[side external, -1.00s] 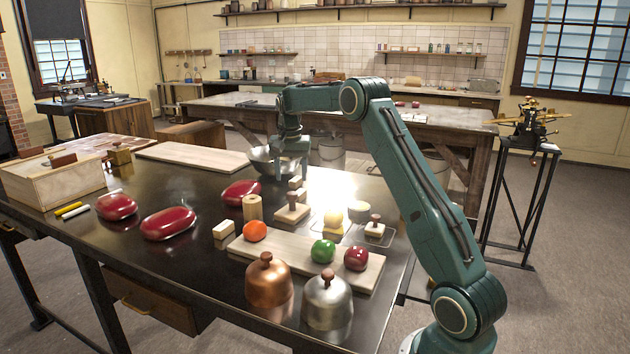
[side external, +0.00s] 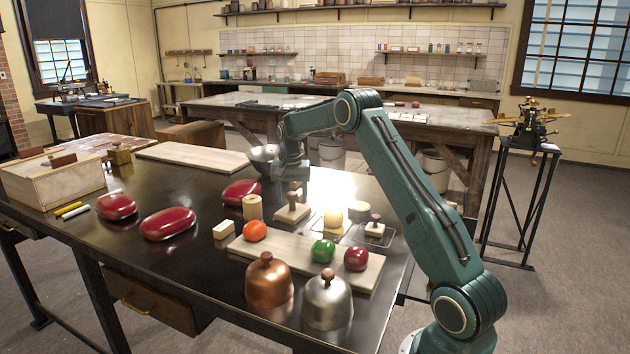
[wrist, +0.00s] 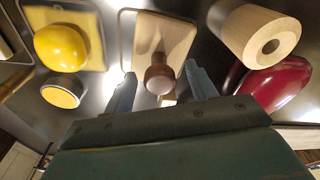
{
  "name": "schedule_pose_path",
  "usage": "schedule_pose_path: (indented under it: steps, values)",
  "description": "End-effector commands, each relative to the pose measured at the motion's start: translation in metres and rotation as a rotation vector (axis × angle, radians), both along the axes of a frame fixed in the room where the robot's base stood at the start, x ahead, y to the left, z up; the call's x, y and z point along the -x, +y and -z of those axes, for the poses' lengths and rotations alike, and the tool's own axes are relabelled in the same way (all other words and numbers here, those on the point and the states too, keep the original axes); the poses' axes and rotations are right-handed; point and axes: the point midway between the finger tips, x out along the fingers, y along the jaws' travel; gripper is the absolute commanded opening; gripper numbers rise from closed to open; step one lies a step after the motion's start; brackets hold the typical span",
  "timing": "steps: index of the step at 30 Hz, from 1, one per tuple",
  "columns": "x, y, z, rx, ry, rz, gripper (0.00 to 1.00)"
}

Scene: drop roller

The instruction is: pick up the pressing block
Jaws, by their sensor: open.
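The pressing block is a pale wooden plate with a brown knob. In the side view the block (side external: 292,215) lies flat on the dark table, just below my gripper (side external: 293,180). In the wrist view the block (wrist: 172,35) is ahead of my gripper (wrist: 160,80), and its round knob appears between the two fingers. The fingers are apart, with a gap on both sides of the knob. I see no contact. In the side view my gripper partly hides the area behind the block.
A wooden cylinder (side external: 252,207) and a red oval piece (side external: 241,192) stand left of the block. A yellow ball (side external: 333,219) and a smaller knobbed block (side external: 375,230) are to its right. A board (side external: 285,255) with colored balls is in front. A metal bowl (side external: 262,157) is behind.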

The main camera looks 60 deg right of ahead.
Motion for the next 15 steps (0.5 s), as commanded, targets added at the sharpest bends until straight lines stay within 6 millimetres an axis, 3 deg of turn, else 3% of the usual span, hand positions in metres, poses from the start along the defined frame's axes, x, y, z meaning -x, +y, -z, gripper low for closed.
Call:
schedule_pose_path:
  steps: [6,15]
  values:
    - [-0.001,-0.002,0.018,-0.002,0.0,0.0,0.57]
    - [-0.001,-0.002,0.018,-0.001,-0.001,0.0,0.57]
